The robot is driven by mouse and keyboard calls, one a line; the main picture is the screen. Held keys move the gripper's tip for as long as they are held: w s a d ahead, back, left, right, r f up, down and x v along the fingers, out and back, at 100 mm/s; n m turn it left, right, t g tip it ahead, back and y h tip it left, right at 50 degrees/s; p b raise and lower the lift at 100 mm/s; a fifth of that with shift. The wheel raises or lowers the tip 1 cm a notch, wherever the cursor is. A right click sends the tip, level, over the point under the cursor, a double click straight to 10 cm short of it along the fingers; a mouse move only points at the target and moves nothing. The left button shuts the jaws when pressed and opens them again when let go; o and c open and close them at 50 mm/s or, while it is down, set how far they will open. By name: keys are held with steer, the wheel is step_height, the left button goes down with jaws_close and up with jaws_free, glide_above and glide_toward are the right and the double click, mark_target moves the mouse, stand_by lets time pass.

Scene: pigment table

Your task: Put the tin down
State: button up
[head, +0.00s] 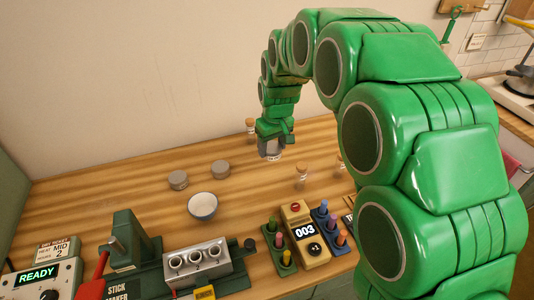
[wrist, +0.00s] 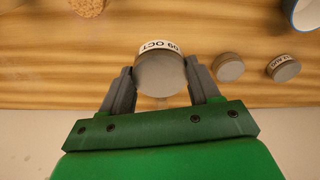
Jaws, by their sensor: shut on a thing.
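The tin in my gripper is a round grey tin (wrist: 160,74) with a white label band that reads "09 OCT". My gripper (wrist: 160,88) is shut on its sides, with one finger on each side. In the head view my gripper (head: 271,146) holds the tin (head: 271,156) at the end of my green arm, over the back of the wooden table (head: 120,205). Whether the tin's base touches the wood or hangs just above it, I cannot tell.
Two other grey tins (head: 178,180) (head: 220,168) stand left of my gripper. A white-blue bowl (head: 202,206) sits in front of them. Corked jars (head: 301,176) (head: 250,128) stand nearby. A stick maker (head: 140,255) and a counter device (head: 303,234) fill the front. Bare wood lies at left.

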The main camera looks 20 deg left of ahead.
steer(key=w+a+f, duration=0.1)
steer(key=f, duration=0.1)
steer(key=w+a+f, duration=0.1)
steer(key=w, duration=0.1)
steer(key=w+a+f, duration=0.1)
steer(key=w+f, duration=0.1)
steer(key=shift+a+f, duration=0.3)
steer(key=shift+a, duration=0.1)
steer(key=shift+w+a+f, duration=0.2)
steer(key=shift+f, duration=0.2)
steer(key=shift+w+a+f, duration=0.2)
steer(key=shift+f, duration=1.65)
steer(key=o, duration=1.1)
steer(key=shift+f, duration=0.1)
